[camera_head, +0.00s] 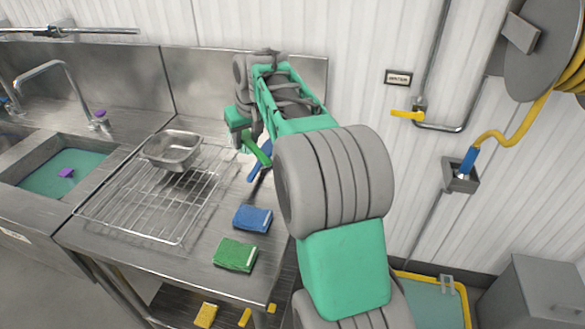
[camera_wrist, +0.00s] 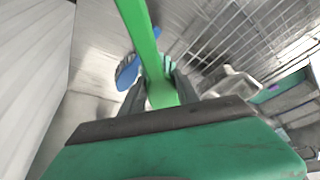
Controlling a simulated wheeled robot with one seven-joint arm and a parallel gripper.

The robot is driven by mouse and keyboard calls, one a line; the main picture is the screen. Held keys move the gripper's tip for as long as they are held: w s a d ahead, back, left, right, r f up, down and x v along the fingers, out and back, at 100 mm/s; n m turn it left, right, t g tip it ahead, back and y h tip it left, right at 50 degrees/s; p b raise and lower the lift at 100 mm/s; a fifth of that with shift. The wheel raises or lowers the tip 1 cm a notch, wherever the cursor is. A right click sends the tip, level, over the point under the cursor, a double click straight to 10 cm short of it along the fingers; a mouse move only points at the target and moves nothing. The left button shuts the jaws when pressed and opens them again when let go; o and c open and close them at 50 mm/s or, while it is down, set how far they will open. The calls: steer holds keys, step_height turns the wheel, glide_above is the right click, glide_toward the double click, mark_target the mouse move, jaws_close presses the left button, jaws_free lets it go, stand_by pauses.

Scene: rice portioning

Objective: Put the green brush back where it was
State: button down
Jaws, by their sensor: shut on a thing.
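The green brush (camera_head: 256,150) is in my gripper (camera_head: 247,134), above the right part of the steel counter. In the wrist view the green brush (camera_wrist: 143,40) runs up from between the two grey fingers (camera_wrist: 158,95), which are shut on it. Its far end leaves the top of that picture. A blue brush (camera_head: 259,172) lies below it, partly hidden by my arm. The blue one also shows in the wrist view (camera_wrist: 127,72), behind the green handle. I cannot tell whether the green brush touches the counter.
A wire rack (camera_head: 130,205) with a steel pan (camera_head: 173,150) covers the counter's left. A blue sponge (camera_head: 252,218) and a green sponge (camera_head: 235,254) lie near the front right. A sink (camera_head: 62,165) holds greenish water. The steel backsplash and wall stand close behind my gripper.

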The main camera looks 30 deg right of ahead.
steer(key=d+f+p, duration=0.1)
steer(key=d+f, duration=0.2)
steer(key=d, duration=0.2)
steer(key=d+f+p, duration=0.1)
steer(key=d+f, duration=0.2)
steer(key=d, duration=0.3)
steer(key=d+f+p, duration=0.1)
steer(key=d+f, duration=0.3)
steer(key=d, duration=0.1)
steer(key=shift+w+d, duration=0.1)
steer(key=shift+d, duration=0.1)
steer(key=shift+d+f, duration=0.2)
steer(key=shift+f, duration=0.05)
steer(key=f, duration=0.1)
steer(key=f+p, duration=0.1)
steer(key=f, duration=0.1)
steer(key=shift+d+f, duration=0.3)
steer(key=shift+d, duration=0.1)
steer(key=shift+f, duration=0.4)
steer(key=c, duration=0.9)
jaws_free()
